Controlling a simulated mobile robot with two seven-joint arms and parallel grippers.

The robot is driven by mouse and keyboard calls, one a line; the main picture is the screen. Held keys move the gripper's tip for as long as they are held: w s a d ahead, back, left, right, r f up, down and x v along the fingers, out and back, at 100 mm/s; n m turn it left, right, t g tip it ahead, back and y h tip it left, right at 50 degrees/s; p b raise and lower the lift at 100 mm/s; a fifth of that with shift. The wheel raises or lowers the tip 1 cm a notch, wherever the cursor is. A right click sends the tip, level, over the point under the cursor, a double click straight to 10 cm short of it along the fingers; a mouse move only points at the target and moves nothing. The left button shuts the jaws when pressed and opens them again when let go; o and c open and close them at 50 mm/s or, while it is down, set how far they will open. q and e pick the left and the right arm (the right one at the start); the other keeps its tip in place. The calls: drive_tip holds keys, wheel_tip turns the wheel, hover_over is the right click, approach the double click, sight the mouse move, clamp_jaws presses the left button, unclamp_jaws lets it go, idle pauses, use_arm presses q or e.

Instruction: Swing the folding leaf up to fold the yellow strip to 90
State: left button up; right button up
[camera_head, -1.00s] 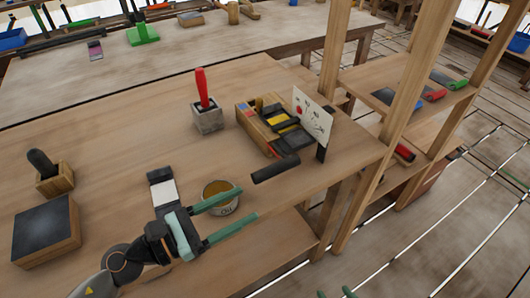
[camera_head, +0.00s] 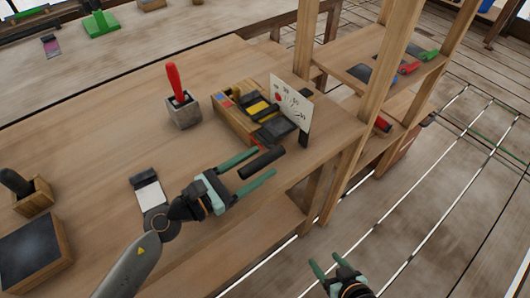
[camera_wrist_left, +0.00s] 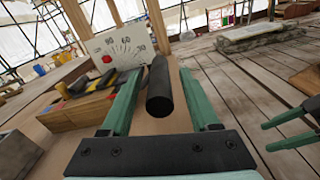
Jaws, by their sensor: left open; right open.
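The folding device stands near the table's right edge, with a wooden base (camera_head: 232,122), a yellow strip (camera_head: 257,108) and a dark folding leaf (camera_head: 276,129). Its white dial plate (camera_head: 291,101) stands upright on the right; the plate also shows in the left wrist view (camera_wrist_left: 122,46) with a red dot. A black cylindrical handle (camera_head: 261,162) sticks out toward me. My left gripper (camera_head: 266,161) is open, with its green fingers on either side of the handle (camera_wrist_left: 160,90); a gap shows on both sides. My right gripper (camera_head: 328,262) is open and empty, low over the floor area.
A dark-topped block (camera_head: 34,250) and a wooden holder (camera_head: 32,196) are at the far left. Wooden posts (camera_head: 360,130) and a shelf rise on the right.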

use_arm(q)
drive_tip(key=shift+x, duration=1.35)
drive_tip(key=shift+c, duration=0.4)
clamp_jaws()
